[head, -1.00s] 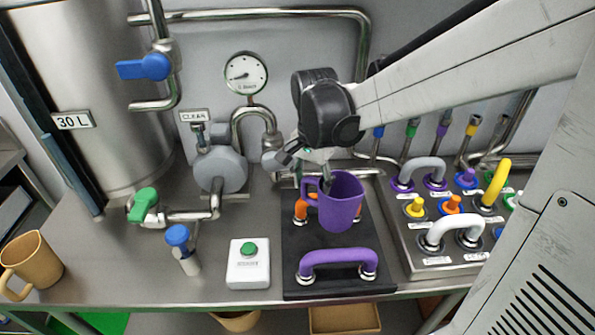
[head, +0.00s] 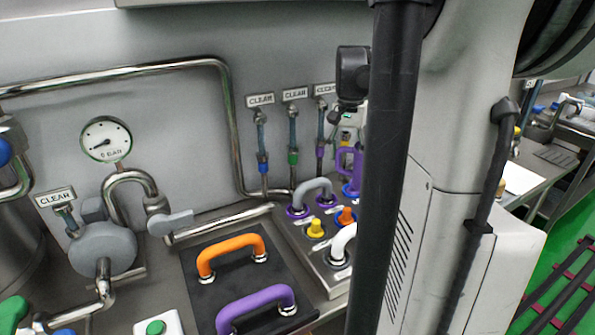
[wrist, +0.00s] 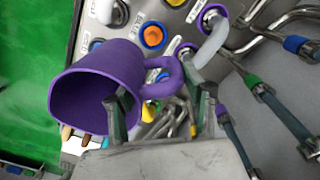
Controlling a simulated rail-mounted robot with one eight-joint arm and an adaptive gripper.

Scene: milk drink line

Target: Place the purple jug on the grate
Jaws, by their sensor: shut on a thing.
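The purple jug (wrist: 105,88) fills the left of the wrist view, tilted in the picture, with its open mouth to the lower left. My gripper (wrist: 163,98) is shut on the jug, close to its handle. In the head view, part of the purple jug (head: 350,160) shows below my gripper (head: 347,133), and my dark arm link hides the rest. The jug appears held above the valve panel. A dark ribbed surface on the far right counter (head: 557,155) may be the grate; I cannot tell for sure.
The valve panel (head: 322,262) carries coloured knobs and grey and white handles. The black mat (head: 200,290) bears an orange handle (head: 230,250) and a purple handle (head: 256,303). Green floor shows at right.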

